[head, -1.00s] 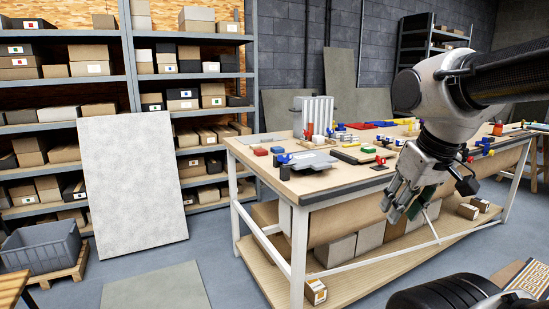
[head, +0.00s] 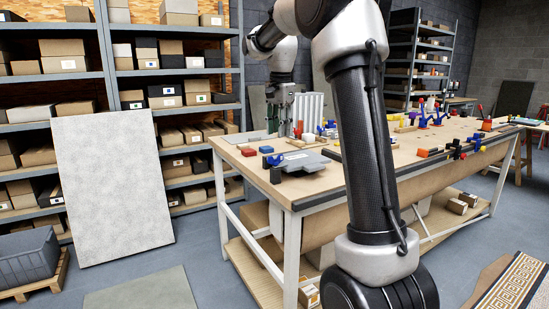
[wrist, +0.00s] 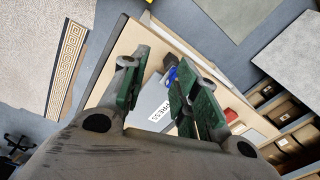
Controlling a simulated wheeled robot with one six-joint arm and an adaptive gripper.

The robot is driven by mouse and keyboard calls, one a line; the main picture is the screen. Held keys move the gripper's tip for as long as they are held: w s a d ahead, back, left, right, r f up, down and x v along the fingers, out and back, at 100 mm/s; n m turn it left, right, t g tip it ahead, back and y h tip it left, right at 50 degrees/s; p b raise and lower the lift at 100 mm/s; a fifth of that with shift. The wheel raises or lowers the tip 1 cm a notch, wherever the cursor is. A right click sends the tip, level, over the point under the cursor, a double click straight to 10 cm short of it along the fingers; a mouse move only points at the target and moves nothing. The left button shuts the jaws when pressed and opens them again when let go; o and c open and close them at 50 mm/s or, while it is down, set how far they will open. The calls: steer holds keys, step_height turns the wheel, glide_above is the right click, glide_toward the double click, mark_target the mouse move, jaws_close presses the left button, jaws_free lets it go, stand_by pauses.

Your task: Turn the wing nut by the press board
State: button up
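A grey flat board (head: 305,162) lies near the left front corner of the workbench. A blue winged piece (head: 275,160), likely the wing nut, is at its left edge by a black cylinder (head: 276,176). In the wrist view the blue piece (wrist: 172,75) shows beyond my fingers, beside the grey board (wrist: 146,108) with its white label. The blue piece's lower part is hidden.
A ribbed light panel (head: 312,108) stands behind. Other blue winged pieces (head: 424,121) stand farther right. Shelves with boxes (head: 180,95) are at left; my arm hides the bench's middle.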

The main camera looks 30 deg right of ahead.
mark_target(275, 156)
steer(key=w+d+f+m, duration=0.1)
steer(key=w, duration=0.1)
steer(key=w+d+f+m, duration=0.1)
steer(key=w+f, duration=0.1)
steer(key=w, duration=0.1)
steer(key=w+d+f+m, duration=0.1)
steer(key=w+f, duration=0.1)
steer(key=shift+w+f+m+g, duration=0.1)
steer(key=shift+w+m+g, duration=0.25)
steer(key=shift+m+g, duration=0.05)
step_height(275, 156, down, 8)
steer(key=shift+d+r, duration=0.1)
steer(key=shift+r, duration=0.05)
jaws_close()
